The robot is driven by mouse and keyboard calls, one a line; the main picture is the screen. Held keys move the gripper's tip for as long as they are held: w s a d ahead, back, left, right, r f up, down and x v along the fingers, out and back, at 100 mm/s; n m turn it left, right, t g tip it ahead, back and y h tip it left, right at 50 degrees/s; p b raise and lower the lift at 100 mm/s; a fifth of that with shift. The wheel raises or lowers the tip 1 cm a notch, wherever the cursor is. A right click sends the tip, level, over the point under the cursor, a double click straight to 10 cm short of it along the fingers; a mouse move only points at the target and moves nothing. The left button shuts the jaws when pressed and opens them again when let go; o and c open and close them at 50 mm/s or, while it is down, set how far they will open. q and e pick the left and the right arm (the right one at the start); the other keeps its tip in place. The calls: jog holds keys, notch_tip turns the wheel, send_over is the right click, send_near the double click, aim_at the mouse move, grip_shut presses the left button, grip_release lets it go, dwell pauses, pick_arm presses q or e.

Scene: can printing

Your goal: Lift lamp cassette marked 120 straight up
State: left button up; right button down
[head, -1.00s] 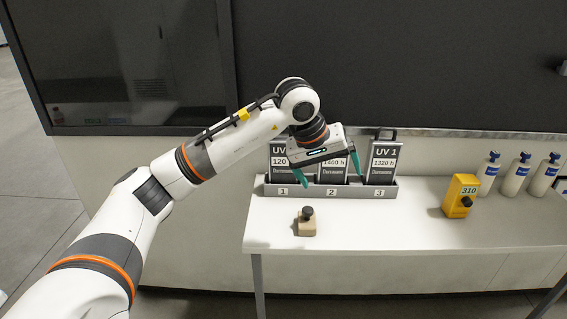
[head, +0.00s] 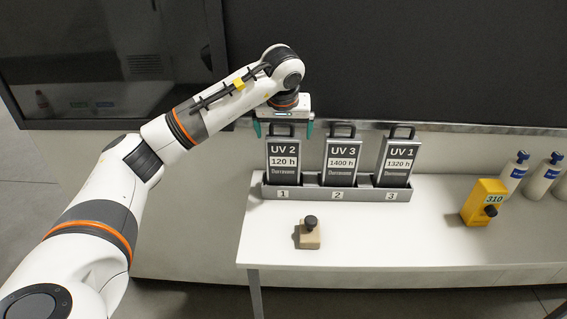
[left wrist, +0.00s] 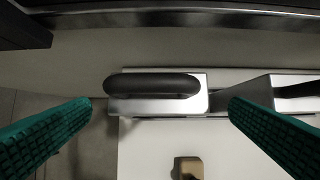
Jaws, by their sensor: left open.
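The lamp cassette marked UV 2, 120 h (head: 284,158) is a dark upright plate with a black handle on top. It stands in slot 1 of the grey rack (head: 337,193). My left gripper (head: 284,131) is open above it, with its teal fingers to the left and right of the handle. In the left wrist view the handle (left wrist: 154,85) lies between the open fingers (left wrist: 160,106), apart from both. My right gripper is not in view.
A wooden block with a dark knob (head: 309,236) sits on the white table (head: 380,240) in front of the rack. A yellow device marked 310 (head: 482,201) and white bottles (head: 514,172) stand to the right. A dark panel (head: 400,60) rises behind the table.

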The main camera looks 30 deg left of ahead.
aim_at(283, 137)
pick_arm(q)
jog(key=shift+w+a+f, duration=0.2)
jog(key=shift+w+f, duration=0.05)
jog(key=shift+f, duration=0.4)
jog(key=p+x, duration=0.1)
jog(key=x, duration=0.2)
jog(key=shift+w+a+f, duration=0.1)
jog(key=shift+w+f, duration=0.05)
jog(key=shift+f, duration=0.1)
jog(key=shift+w+a+f, duration=0.1)
jog(key=shift+w+f, duration=0.05)
jog(key=shift+f, duration=0.15)
jog(key=shift+c, duration=0.6)
jog(key=c, duration=1.5)
jog(key=shift+r, duration=0.1)
jog(key=shift+c, duration=0.5)
notch_tip(283, 137, up, 10)
jog(key=shift+f+b, duration=0.2)
jog(key=shift+b, duration=0.2)
jog(key=shift+r, duration=0.2)
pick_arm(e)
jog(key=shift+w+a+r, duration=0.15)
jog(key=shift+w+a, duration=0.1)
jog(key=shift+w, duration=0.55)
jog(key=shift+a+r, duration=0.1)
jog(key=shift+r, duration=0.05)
